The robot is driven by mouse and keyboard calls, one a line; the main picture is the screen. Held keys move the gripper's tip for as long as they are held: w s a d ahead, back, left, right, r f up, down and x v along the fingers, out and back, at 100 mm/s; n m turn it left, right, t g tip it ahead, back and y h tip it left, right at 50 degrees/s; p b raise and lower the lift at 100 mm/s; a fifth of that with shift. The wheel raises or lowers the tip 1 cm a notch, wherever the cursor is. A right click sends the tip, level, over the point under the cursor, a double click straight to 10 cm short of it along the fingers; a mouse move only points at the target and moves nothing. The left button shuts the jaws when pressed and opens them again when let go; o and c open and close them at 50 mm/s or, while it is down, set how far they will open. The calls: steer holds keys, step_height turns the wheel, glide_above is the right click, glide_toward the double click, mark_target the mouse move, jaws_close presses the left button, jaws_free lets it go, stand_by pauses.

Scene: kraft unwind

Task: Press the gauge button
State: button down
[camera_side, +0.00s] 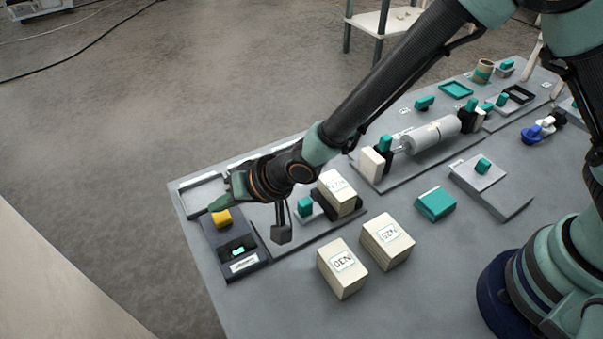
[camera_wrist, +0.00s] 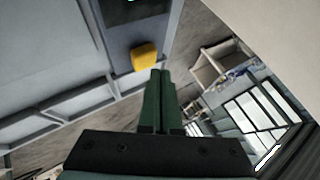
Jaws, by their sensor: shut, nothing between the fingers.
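The gauge is a dark box (camera_side: 238,267) with a small lit green display (camera_side: 238,251) at the far left corner of the grey table in the side view. Its yellow button (camera_side: 222,217) sits at the end of the box away from the display. In the wrist view the yellow button (camera_wrist: 144,56) shows just beyond my fingertips. My gripper (camera_side: 219,205) is shut and empty, its tips close by the yellow button. It also shows in the wrist view (camera_wrist: 159,75). I cannot tell whether the tips touch the button.
An empty grey tray (camera_side: 203,193) lies behind the gauge. Stamped pale blocks (camera_side: 342,268) stand to the right, with another block in a dark holder (camera_side: 338,192). A roller (camera_side: 432,134) lies further back. Bare table (camera_side: 285,300) lies in front.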

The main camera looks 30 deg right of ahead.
mark_target(226, 217)
steer(key=shift+d+f, duration=0.1)
steer(key=shift+f, duration=0.25)
steer(key=shift+f, duration=0.55)
stand_by(0.9)
steer(key=shift+r, duration=1)
steer(key=shift+r, duration=2.5)
